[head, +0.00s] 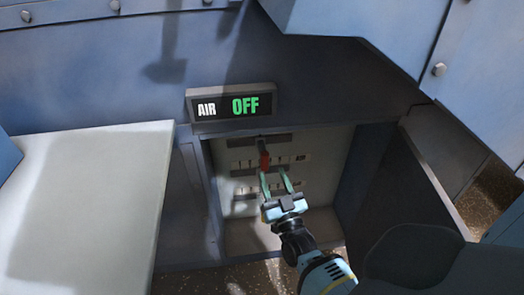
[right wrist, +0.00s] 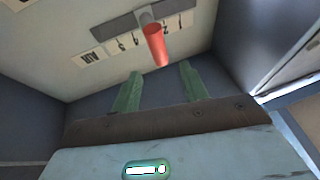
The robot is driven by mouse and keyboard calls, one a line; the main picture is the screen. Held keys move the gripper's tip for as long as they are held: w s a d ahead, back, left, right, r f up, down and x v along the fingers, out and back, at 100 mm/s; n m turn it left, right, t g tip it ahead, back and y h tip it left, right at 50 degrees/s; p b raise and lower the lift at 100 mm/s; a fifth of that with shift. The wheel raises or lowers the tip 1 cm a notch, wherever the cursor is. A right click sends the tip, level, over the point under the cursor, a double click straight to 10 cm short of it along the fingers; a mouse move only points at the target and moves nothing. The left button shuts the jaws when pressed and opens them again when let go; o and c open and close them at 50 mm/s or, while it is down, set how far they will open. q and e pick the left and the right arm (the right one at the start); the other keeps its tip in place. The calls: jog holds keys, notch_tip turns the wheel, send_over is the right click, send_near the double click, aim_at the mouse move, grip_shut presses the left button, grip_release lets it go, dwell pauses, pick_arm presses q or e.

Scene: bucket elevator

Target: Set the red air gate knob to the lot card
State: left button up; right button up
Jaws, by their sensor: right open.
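The red air gate knob (head: 264,158) is on the back panel of an open recess. In the right wrist view the red knob (right wrist: 156,46) sticks out from a dark slot with number marks and an "AIR" label (right wrist: 90,57). My right gripper (head: 272,177) is open and empty just below the knob. In the right wrist view its green fingers (right wrist: 160,69) stand apart, with the knob beyond their tips and no contact visible. A display (head: 232,106) above the recess reads "AIR OFF" in white and green. I see no lot card. My left gripper is not in view.
Further slots with marks (head: 245,190) lie below the knob. The recess has side walls, and a dark panel (head: 425,185) stands at its right. A pale flat surface (head: 95,205) is at left. A blue housing (head: 365,30) overhangs at upper right.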

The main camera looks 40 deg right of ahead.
aim_at(266, 161)
jog(key=shift+w+d+r, duration=0.1)
jog(key=shift+w+r, duration=0.1)
jog(key=b+x, duration=0.1)
jog(key=x, duration=0.4)
jog(key=shift+w+d+r, duration=0.1)
jog(key=shift+w, duration=0.25)
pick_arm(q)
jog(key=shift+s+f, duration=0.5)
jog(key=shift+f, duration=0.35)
pick_arm(e)
jog(key=shift+w+d+r, duration=0.2)
jog(key=shift+w+r, duration=0.1)
jog(key=shift+w, duration=0.25)
grip_shut()
